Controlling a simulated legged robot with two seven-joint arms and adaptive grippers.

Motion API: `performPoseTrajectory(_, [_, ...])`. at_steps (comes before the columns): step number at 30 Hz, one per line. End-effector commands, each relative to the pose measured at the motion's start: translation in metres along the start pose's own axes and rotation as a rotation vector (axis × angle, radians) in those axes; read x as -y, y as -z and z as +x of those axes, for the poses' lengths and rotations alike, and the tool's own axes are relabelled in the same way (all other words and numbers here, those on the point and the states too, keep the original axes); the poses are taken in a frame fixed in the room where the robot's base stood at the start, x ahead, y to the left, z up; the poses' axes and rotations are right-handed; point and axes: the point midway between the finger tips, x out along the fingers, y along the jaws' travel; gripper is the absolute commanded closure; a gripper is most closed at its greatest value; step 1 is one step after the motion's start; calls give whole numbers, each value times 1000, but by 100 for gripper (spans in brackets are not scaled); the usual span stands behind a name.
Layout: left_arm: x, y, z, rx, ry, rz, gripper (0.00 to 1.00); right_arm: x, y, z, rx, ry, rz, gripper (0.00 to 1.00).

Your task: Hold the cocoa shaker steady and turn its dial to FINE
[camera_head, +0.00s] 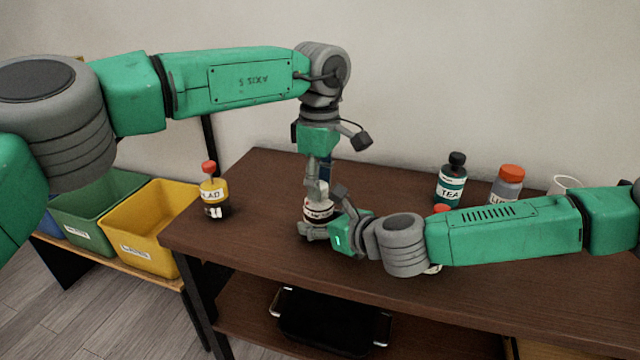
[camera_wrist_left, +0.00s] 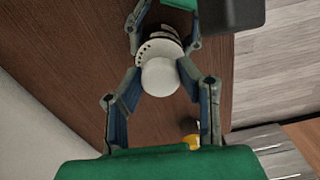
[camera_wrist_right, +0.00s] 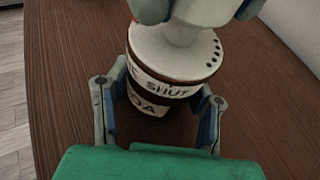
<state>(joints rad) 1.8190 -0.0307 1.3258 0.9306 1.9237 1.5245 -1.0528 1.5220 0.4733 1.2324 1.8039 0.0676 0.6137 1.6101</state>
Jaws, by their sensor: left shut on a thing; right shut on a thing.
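The cocoa shaker (camera_head: 319,209) stands upright on the brown table, partly hidden by both grippers. Its white dial top with a row of dark holes and a white knob (camera_wrist_left: 160,76) shows in the left wrist view. My left gripper (camera_head: 318,188) points down from above and is shut on the knob. My right gripper (camera_head: 322,222) comes in low from the right and is shut on the shaker's body. In the right wrist view the dark body (camera_wrist_right: 150,103) carries white bands reading "SHUT" and "OA". The word FINE and the dial's pointer cannot be made out.
A yellow-and-black bottle with a red top (camera_head: 214,198) stands at the table's left end. A TEA bottle (camera_head: 451,182), an orange-capped jar (camera_head: 508,186) and a white cup (camera_head: 565,184) stand behind my right arm. Yellow (camera_head: 150,240) and green (camera_head: 85,225) bins are lower left.

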Motion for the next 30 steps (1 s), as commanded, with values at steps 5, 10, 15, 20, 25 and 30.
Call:
performPoseTrajectory(5, [-1,2,0,-1,-4,111,98,-2,1,0,-2,-6,-2,85])
performPoseTrajectory(10, [-2,2,-1,-3,-4,187,98,-3,1,0,-2,-7,-2,85])
performPoseTrajectory(15, [-2,3,-1,-4,-4,228,98,-3,1,0,-2,-7,-2,85])
performPoseTrajectory(20, [-2,3,-1,-5,-4,243,98,-4,1,0,-2,-8,-2,85])
performPoseTrajectory(25, [-2,3,-1,-5,-5,244,98,-4,2,0,-2,-9,-2,85])
performPoseTrajectory(30, [-2,3,-1,-5,-5,243,98,-4,2,0,-2,-9,-2,85])
